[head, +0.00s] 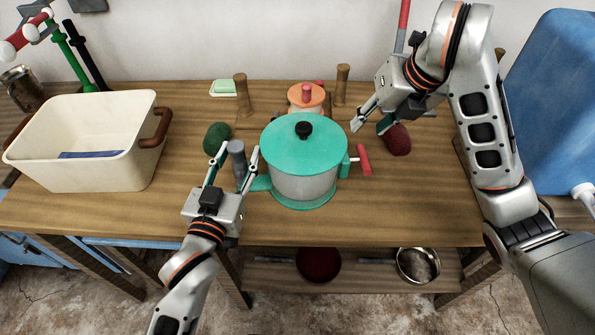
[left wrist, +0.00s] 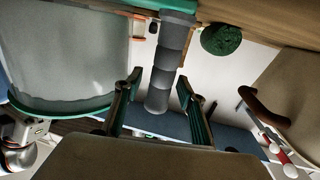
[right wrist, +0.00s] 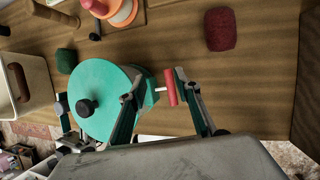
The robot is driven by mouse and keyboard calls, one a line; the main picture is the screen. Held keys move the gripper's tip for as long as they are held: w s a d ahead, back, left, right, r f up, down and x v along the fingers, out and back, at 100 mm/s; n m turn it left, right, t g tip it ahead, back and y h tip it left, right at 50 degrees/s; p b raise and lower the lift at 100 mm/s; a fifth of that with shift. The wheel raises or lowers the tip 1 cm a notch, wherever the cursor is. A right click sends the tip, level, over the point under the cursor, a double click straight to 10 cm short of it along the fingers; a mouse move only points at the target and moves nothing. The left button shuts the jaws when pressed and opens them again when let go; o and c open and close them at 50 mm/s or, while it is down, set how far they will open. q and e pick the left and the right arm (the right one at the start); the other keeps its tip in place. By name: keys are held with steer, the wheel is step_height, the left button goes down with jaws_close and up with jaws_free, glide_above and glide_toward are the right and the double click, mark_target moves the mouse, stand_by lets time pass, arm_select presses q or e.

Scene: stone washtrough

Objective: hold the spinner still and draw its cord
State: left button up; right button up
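The spinner (head: 305,180) stands on the table, a pale bowl with a teal lid (head: 284,150), a black knob and a teal base. A grey upright handle (head: 237,160) is at its left side, and a red cord pull (head: 363,160) sticks out at its right. My left gripper (head: 232,158) is open with its fingers on either side of the grey handle; gaps show in the left wrist view (left wrist: 158,78). My right gripper (head: 371,124) is open and empty, above and behind the red pull. In the right wrist view the pull (right wrist: 170,87) appears between its fingers, apart from them.
A smaller orange-lidded pot (head: 306,97) stands behind the spinner between wooden posts (head: 342,85). A green lump (head: 216,138) lies left, a dark red lump (head: 397,141) right. A cream tub (head: 60,175) stands at left, a blue container (head: 555,100) at right. The front table strip is clear.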

arm_select(q)
steer(key=shift+s, duration=0.1)
steer(key=s+a, duration=0.2)
steer(key=s, duration=0.9)
steer(key=shift+s, duration=0.35)
steer(key=shift+s, duration=0.1)
arm_select(e)
steer(key=shift+s, duration=0.1)
